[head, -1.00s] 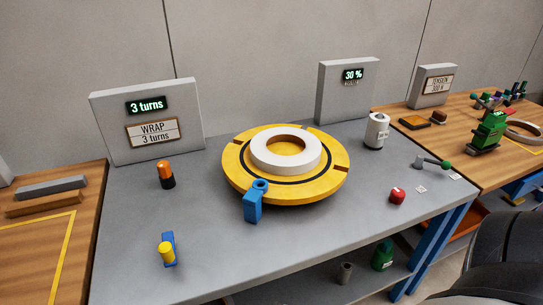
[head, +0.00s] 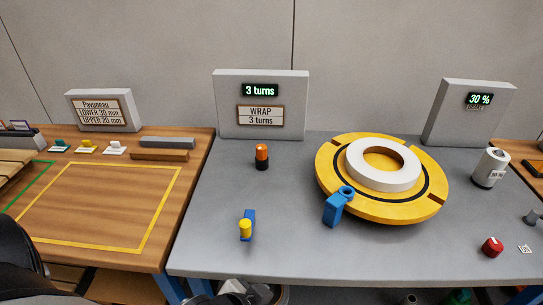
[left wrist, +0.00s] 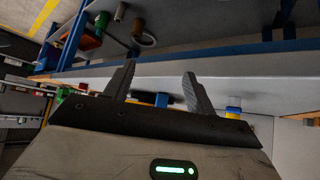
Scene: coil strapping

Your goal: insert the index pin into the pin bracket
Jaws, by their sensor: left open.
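The index pin (head: 245,229) appears as a yellow knob at a small blue holder near the front of the grey table. The pin bracket (head: 333,209) looks to be the blue piece with a round hole at the turntable's front left edge. The hole looks empty. In the left wrist view my left gripper (left wrist: 158,80) has its fingers apart with nothing between them. A yellow and blue part, probably the pin (left wrist: 233,106), shows beyond and right of the fingers, apart from them. My right gripper is not in view.
The yellow turntable (head: 333,163) carries a white coil (head: 363,177). An orange beacon (head: 261,153) stands behind the pin. A red button (head: 492,246) and a grey-white cylinder (head: 490,167) are at the right. Table space around the pin is clear.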

